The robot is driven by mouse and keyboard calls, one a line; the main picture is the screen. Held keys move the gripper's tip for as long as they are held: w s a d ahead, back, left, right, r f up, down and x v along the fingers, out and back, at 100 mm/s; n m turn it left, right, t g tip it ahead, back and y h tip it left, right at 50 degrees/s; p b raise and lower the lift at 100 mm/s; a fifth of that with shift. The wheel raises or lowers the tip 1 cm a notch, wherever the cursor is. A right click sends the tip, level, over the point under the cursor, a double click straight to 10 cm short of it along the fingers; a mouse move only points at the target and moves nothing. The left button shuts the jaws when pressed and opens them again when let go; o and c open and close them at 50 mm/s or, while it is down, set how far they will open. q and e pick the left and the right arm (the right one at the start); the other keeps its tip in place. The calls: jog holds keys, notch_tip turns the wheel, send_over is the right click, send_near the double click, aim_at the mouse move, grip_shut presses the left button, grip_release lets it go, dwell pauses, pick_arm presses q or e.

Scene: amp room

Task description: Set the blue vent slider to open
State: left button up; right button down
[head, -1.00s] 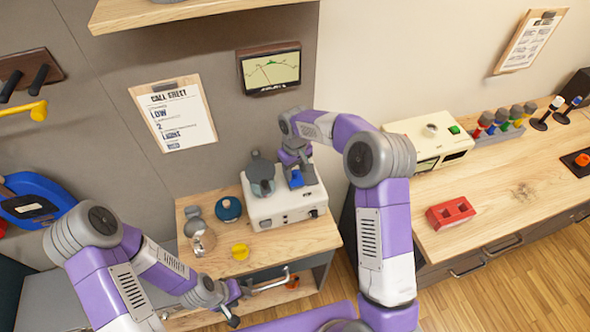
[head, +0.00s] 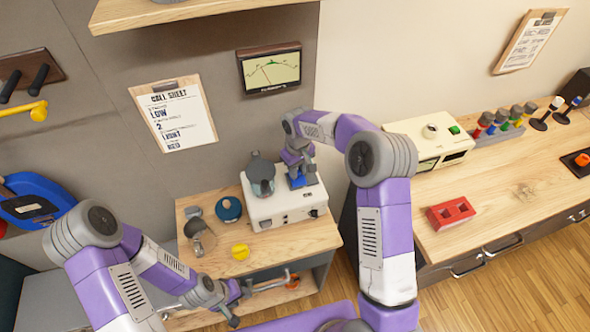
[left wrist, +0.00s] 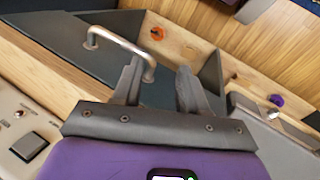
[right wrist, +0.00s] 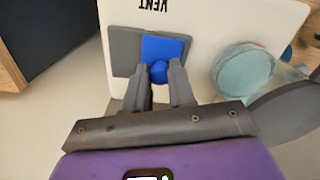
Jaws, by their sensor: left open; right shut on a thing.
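The blue vent slider (right wrist: 176,48) is a blue plate with a round knob, set in a grey track beside the word VENT in the right wrist view. It covers the right part of the track there, with grey showing to its left. In the head view the slider (head: 297,182) sits on top of the white unit (head: 268,208). My right gripper (right wrist: 160,76) is shut on its round knob. My left gripper (left wrist: 158,68) is open and empty by the cabinet front, with a metal bar handle (left wrist: 122,43) just beyond its fingers.
A glass jar with a dark lid (head: 260,173) stands on the unit close to my right gripper. A call sheet (head: 178,120) hangs on the wall.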

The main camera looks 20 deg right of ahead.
aim_at(311, 175)
jog(key=d, duration=0.4)
jog(key=shift+w+d, duration=0.15)
jog(key=shift+d, duration=0.2)
jog(key=shift+r, duration=0.1)
jog(key=c, duration=0.9)
grip_release()
jog(key=shift+d, duration=0.1)
jog(key=shift+c, duration=0.2)
notch_tip(311, 175, up, 8)
jog(key=shift+f, duration=0.25)
